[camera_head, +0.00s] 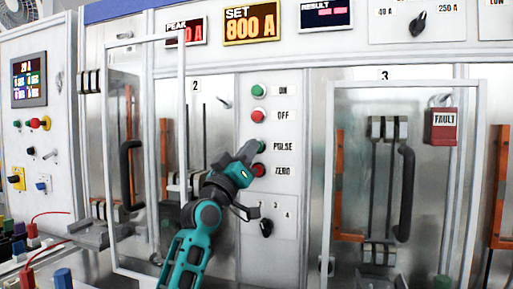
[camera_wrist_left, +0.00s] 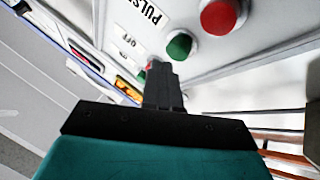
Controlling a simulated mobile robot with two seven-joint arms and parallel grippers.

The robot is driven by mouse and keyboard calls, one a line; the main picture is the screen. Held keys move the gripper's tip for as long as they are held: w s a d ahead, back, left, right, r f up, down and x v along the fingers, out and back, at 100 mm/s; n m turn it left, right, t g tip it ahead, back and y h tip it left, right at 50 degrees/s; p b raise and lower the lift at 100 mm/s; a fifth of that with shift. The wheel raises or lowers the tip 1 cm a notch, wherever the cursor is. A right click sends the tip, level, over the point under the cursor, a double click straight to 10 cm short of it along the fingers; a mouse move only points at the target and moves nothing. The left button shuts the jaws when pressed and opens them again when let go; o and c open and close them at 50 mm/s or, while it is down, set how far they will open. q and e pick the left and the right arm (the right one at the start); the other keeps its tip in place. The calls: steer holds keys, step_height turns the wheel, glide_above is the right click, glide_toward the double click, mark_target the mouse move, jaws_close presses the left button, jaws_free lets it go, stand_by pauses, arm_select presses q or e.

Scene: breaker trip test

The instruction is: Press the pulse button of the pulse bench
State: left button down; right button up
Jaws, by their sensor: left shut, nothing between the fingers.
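The pulse bench has a column of buttons on its white panel. The green PULSE button (camera_head: 261,146) is partly hidden by the tip of my left gripper (camera_head: 248,151), which is shut and empty. In the left wrist view the green PULSE button (camera_wrist_left: 180,46) lies just beside and beyond the shut fingertips (camera_wrist_left: 158,68), near the PULSE label (camera_wrist_left: 150,14). I cannot tell whether the fingertips touch it. My right gripper is not in view.
The red ZERO button (camera_head: 258,170) is just below, and the red OFF button (camera_head: 257,116) and green ON button (camera_head: 258,91) are above. A selector knob (camera_head: 266,228) sits lower. Framed doors with black handles (camera_head: 405,192) flank the panel. The SET display (camera_head: 251,24) reads 800 A.

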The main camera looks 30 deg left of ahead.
arm_select(q)
steer(key=shift+w+a, duration=0.1)
steer(key=shift+w, duration=0.25)
steer(key=shift+w+a, duration=0.1)
steer(key=shift+w, duration=0.35)
stand_by(0.7)
stand_by(0.3)
steer(key=shift+s+d, duration=0.2)
steer(key=shift+s, duration=0.65)
steer(key=s+p, duration=0.1)
steer(key=s, duration=0.1)
steer(key=s+d+p, duration=0.1)
steer(key=s, duration=0.2)
steer(key=shift+d, duration=0.1)
stand_by(0.7)
